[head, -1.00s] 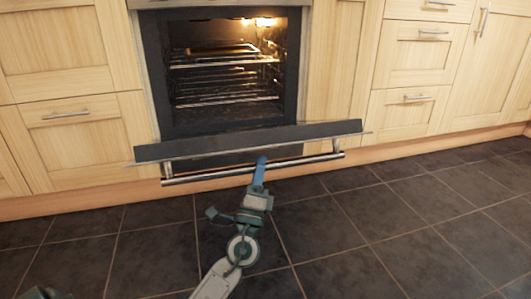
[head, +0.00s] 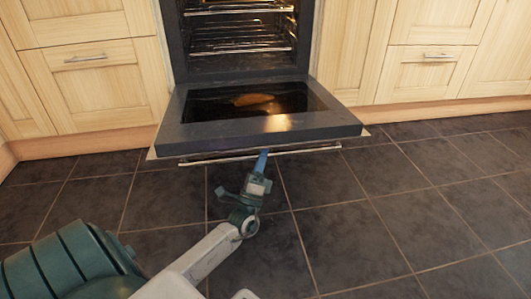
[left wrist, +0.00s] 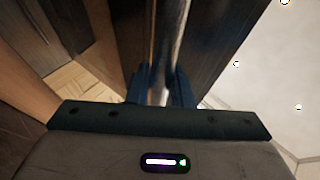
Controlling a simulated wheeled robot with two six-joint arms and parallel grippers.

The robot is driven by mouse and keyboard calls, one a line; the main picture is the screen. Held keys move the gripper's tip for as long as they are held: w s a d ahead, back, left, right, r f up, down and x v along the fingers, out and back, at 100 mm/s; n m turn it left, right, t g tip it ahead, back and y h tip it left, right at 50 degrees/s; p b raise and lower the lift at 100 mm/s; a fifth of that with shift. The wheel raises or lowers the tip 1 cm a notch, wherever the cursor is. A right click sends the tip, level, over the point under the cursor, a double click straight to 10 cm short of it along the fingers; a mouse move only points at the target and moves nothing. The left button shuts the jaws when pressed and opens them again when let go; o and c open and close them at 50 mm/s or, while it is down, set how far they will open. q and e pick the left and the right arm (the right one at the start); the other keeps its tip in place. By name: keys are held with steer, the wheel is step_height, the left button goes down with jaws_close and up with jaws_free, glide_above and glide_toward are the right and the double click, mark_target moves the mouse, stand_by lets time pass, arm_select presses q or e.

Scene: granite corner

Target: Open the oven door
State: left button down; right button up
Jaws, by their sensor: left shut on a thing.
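The oven door (head: 200,136) is folded down and lies nearly flat, with its dark glass facing up. The oven cavity (head: 235,40) behind it is open, with wire racks inside. The metal bar handle (head: 310,149) runs along the door's outer front edge. My left gripper (head: 262,160) reaches it from below and is shut on the handle near its middle. In the left wrist view, the handle (left wrist: 160,60) runs up between the two fingers of the left gripper (left wrist: 160,88). My right gripper is not in view.
Wooden cabinets with drawers stand on both sides of the oven, such as the left drawer (head: 95,85) and the right drawer (head: 430,75). A wooden plinth (head: 450,108) runs along the floor. The dark tiled floor (head: 400,220) is clear in front.

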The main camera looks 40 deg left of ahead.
arm_select(q)
steer(key=shift+w+a+f, duration=0.15)
steer(key=c, duration=1.7)
jaws_free()
steer(key=o, duration=0.4)
steer(key=shift+s+f, duration=0.3)
steer(key=p+v, duration=0.2)
steer(key=v, duration=0.8)
steer(key=shift+p, duration=0.3)
